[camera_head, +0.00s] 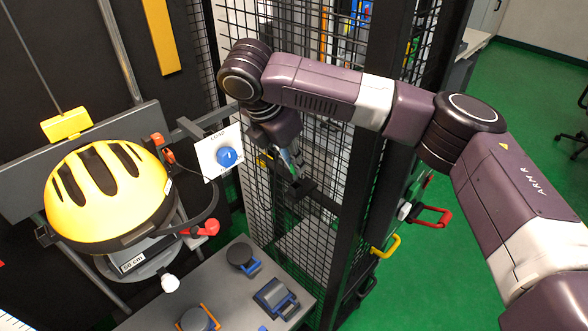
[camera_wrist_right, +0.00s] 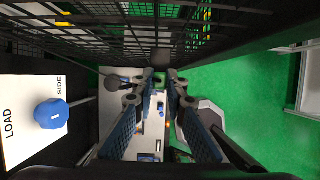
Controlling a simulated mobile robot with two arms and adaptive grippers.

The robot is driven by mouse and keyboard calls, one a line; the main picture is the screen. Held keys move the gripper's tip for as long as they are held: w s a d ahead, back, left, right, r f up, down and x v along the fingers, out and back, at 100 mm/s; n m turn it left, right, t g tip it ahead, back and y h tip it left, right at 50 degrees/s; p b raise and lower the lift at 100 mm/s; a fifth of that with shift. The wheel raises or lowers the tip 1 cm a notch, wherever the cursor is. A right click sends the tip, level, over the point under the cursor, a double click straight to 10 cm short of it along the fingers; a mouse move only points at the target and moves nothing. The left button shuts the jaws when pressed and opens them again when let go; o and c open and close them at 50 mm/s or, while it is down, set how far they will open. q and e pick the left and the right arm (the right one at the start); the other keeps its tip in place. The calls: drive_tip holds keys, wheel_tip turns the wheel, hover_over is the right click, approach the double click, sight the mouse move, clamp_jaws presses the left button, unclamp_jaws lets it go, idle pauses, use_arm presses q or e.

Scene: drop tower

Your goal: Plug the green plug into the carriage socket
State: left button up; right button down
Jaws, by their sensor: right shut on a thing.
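My right gripper (camera_head: 296,178) hangs beside the mesh fence, to the right of the white sign. In the right wrist view its fingers (camera_wrist_right: 160,80) are close together around a small thing with some green on it, apparently the green plug; its shape is largely hidden. The carriage (camera_head: 20,188) at left is a grey plate, and a yellow helmet (camera_head: 105,190) sits in front of it. My gripper is well to the right of the helmet, apart from it. I cannot make out the carriage socket. My left gripper is not in view.
A white sign (camera_head: 210,168) with a blue knob (camera_head: 227,157) stands between helmet and gripper. The black mesh fence (camera_head: 320,215) is close to my right arm. Green floor is open at right.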

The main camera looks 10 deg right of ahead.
sight(292, 172)
wheel_tip(292, 172, down, 3)
drive_tip(key=shift+f+p, duration=0.15)
drive_tip(key=shift+p, duration=0.55)
drive_tip(key=shift+f, duration=0.2)
drive_tip(key=shift+f, duration=0.2)
drive_tip(key=c, duration=1.9)
unclamp_jaws()
drive_tip(key=shift+c, duration=0.2)
drive_tip(key=shift+a+r+b, duration=0.1)
drive_tip(key=shift+r+b, duration=0.1)
drive_tip(key=shift+b, duration=0.2)
drive_tip(key=d+b+v, duration=0.1)
drive_tip(key=b+v, duration=0.2)
drive_tip(key=v, duration=0.4)
drive_tip(key=shift+s+r, duration=0.3)
drive_tip(key=shift+r, duration=0.1)
